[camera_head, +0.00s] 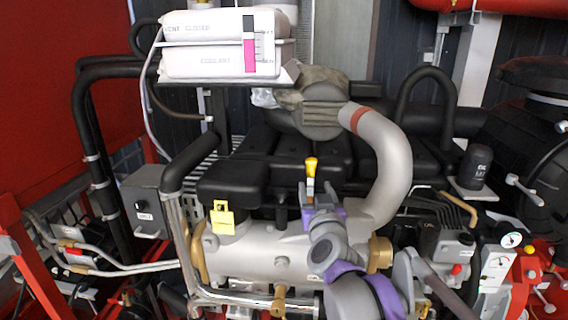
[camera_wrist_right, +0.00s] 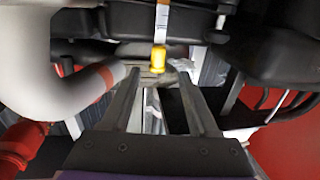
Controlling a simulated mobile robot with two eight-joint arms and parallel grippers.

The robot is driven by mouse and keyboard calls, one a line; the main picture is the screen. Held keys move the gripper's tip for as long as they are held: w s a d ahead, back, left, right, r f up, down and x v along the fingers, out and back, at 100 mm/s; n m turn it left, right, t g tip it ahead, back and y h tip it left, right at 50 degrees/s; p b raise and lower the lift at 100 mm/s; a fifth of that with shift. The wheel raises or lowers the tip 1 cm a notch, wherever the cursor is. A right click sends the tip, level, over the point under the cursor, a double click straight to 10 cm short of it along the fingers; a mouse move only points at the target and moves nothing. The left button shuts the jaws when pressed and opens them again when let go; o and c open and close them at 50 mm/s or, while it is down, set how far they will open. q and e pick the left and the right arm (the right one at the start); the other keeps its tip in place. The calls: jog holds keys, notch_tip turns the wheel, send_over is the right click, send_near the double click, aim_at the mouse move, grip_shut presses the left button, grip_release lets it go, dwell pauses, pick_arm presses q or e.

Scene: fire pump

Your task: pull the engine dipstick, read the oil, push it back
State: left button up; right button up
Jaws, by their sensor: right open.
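The engine dipstick has a yellow handle (camera_head: 311,164) above an orange-and-white tag-like strip, standing near the middle of the engine. In the right wrist view the yellow handle (camera_wrist_right: 159,57) appears at the tips of my fingers, with the strip (camera_wrist_right: 162,20) running up from it. My right gripper (camera_head: 312,193) points at the dipstick. In the wrist view my right gripper (camera_wrist_right: 159,76) is open, its two fingers apart on either side of the handle's line. I cannot tell whether the handle is between the tips or just beyond them. My left gripper is not in view.
A large grey pipe (camera_head: 389,150) curves close to the right of the dipstick. The black engine cover (camera_head: 232,178) and a white coolant tank (camera_head: 215,55) lie beyond. Space around the dipstick is tight.

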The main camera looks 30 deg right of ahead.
aim_at(312, 169)
jog(key=x, duration=0.3)
jog(key=p+x, duration=0.1)
jog(key=x, duration=0.3)
jog(key=p+x, duration=0.1)
jog(key=x, duration=0.2)
jog(key=shift+w+d+r, duration=0.2)
jog(key=shift+d+r, duration=0.1)
jog(key=shift+r, duration=0.1)
grip_shut()
dwell(1.0)
